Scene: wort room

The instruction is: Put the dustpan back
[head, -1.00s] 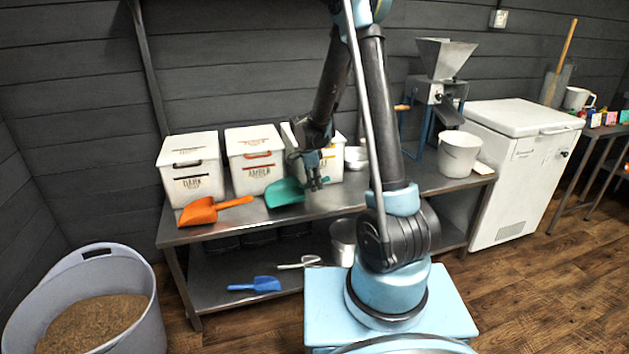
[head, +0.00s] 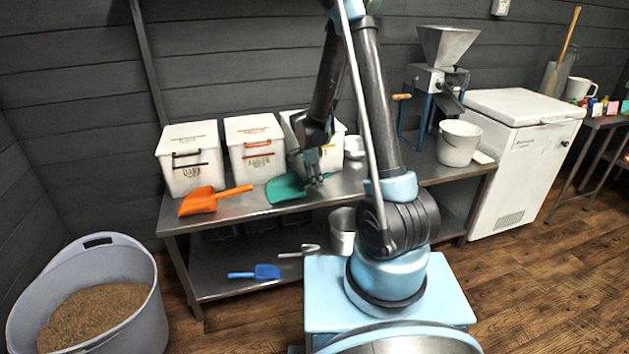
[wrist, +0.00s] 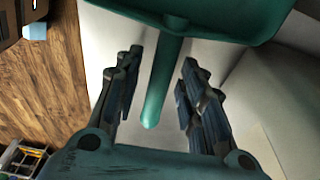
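A green dustpan-like scoop (head: 287,188) lies at the front of the steel bench, before the white bins. My gripper (head: 316,178) is at its handle end, on the right. In the wrist view, the green handle (wrist: 163,85) runs between my two dark fingers (wrist: 160,60), with a gap showing on each side; my gripper looks open around it. The green pan (wrist: 215,15) fills the top of that view. An orange scoop (head: 200,202) lies left of it on the bench, and a blue scoop (head: 262,272) lies on the lower shelf.
White lidded bins (head: 190,172) stand along the back of the bench (head: 345,190). A white bucket (head: 456,145) and a grain mill (head: 437,80) are at its right. A white chest (head: 515,150) stands beyond. A large grey tub (head: 150,320) of grain is on the floor at left.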

